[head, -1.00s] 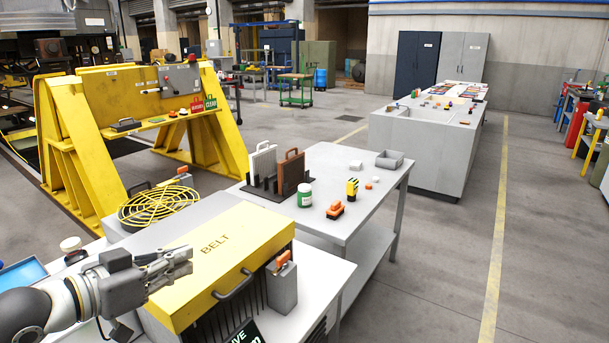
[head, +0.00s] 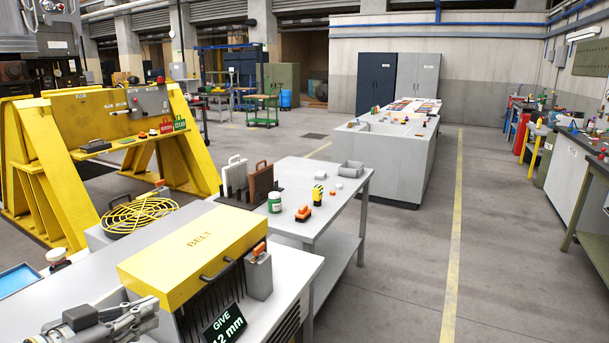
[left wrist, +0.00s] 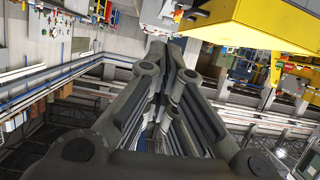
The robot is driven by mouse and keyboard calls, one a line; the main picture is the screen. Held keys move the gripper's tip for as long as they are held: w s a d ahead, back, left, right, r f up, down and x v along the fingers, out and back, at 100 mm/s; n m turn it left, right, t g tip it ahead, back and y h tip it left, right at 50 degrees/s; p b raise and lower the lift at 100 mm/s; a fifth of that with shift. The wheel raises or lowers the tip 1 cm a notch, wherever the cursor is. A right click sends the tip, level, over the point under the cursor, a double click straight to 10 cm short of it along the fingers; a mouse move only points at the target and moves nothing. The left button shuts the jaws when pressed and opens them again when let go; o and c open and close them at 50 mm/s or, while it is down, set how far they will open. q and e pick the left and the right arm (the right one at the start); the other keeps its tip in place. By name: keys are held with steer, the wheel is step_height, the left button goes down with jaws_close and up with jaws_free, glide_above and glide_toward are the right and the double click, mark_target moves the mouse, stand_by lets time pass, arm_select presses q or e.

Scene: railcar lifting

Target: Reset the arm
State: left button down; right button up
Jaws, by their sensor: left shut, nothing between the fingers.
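My left gripper (head: 150,312) is at the lower left of the head view, low in front of the yellow BELT box (head: 195,250). Its fingers are together and hold nothing. In the left wrist view the closed fingers (left wrist: 168,55) fill the middle, and the yellow box (left wrist: 265,30) shows at the upper right, apart from them. The gripper overlaps the lower left of the box's dark slatted front in the head view. My right gripper is not in either view.
A dark "GIVE 12 mm" sign (head: 223,322) and a grey holder (head: 258,275) stand by the box. A grey table (head: 340,200) with small parts is beyond. A yellow frame (head: 40,150) stands at the left. The floor (head: 400,270) at right is clear.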

arm_select(q)
steer(key=s+d+f+n+g+y, duration=0.15)
steer(key=s+f, duration=0.25)
steer(key=f, duration=0.5)
steer(key=s+d+f+g+y, duration=0.1)
steer(key=s+f+g+y, duration=0.15)
steer(key=f, duration=0.65)
steer(key=s+d+f+n+g+y, duration=0.1)
steer(key=s+d+f+g, duration=0.15)
steer(key=s+f, duration=0.45)
steer(key=s+d+f+g+y, duration=0.1)
steer(key=s+d+f+g, duration=0.2)
steer(key=s, duration=0.6)
step_height(320, 180, down, 27)
steer(key=s+a+g, duration=0.1)
steer(key=s+a, duration=0.1)
steer(key=s+a+f+g, duration=0.1)
steer(key=s+a+f, duration=0.1)
steer(key=s+f, duration=1.4)
steer(key=shift+s+a, duration=0.15)
steer(key=shift+a, duration=0.15)
